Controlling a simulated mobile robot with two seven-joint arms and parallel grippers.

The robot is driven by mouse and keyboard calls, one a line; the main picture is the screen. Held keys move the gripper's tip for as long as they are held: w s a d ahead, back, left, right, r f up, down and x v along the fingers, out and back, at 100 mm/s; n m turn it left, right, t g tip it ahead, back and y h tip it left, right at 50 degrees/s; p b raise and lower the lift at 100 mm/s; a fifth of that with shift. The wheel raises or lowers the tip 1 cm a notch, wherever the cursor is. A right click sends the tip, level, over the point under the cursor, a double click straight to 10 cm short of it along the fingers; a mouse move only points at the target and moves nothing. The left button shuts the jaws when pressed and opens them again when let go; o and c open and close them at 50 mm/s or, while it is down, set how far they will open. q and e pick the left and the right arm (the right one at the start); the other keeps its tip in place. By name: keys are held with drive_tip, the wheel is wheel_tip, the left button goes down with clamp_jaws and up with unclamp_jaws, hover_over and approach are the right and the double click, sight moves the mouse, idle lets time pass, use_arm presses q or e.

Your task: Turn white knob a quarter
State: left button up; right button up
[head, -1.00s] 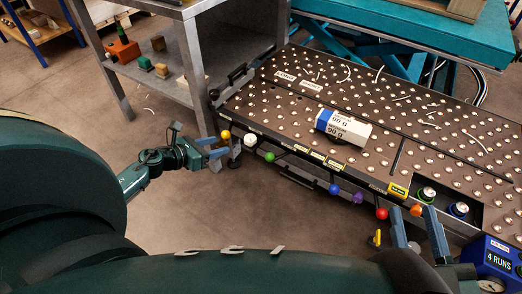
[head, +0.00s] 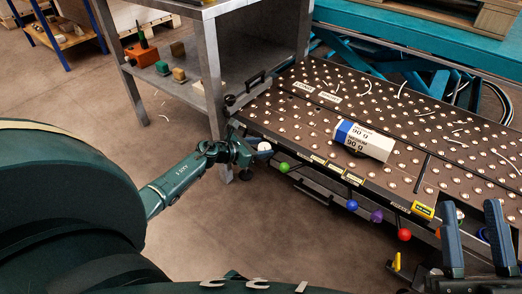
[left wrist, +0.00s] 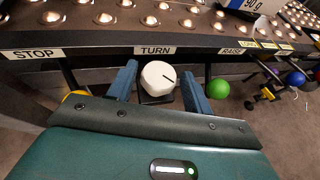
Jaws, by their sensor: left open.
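The white knob (head: 264,147) sits on the front edge of the roller table, left of the green knob (head: 284,168). In the left wrist view the white knob (left wrist: 157,77) is round, with a dark line on the right of its face, below a TURN label (left wrist: 155,50). My left gripper (head: 253,153) is at the knob. In the left wrist view its blue fingers (left wrist: 158,70) are open, one on each side of the knob; I cannot tell whether they touch it.
Blue (head: 351,205), purple (head: 376,216) and red (head: 404,234) knobs follow along the edge. A yellow knob (left wrist: 75,97) is left of my left gripper, under STOP. A paper ream (head: 364,140) lies on the table (head: 318,118). A metal shelf (head: 215,70) stands behind left.

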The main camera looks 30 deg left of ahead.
use_arm(q)
drive_tip(key=shift+w+d+f, duration=0.1)
drive_tip(key=shift+w, duration=0.1)
use_arm(e)
drive_tip(key=shift+r, duration=0.15)
use_arm(q)
drive_tip(key=shift+c, duration=0.5)
drive_tip(key=c, duration=0.6)
use_arm(e)
drive_tip(key=shift+r, duration=0.1)
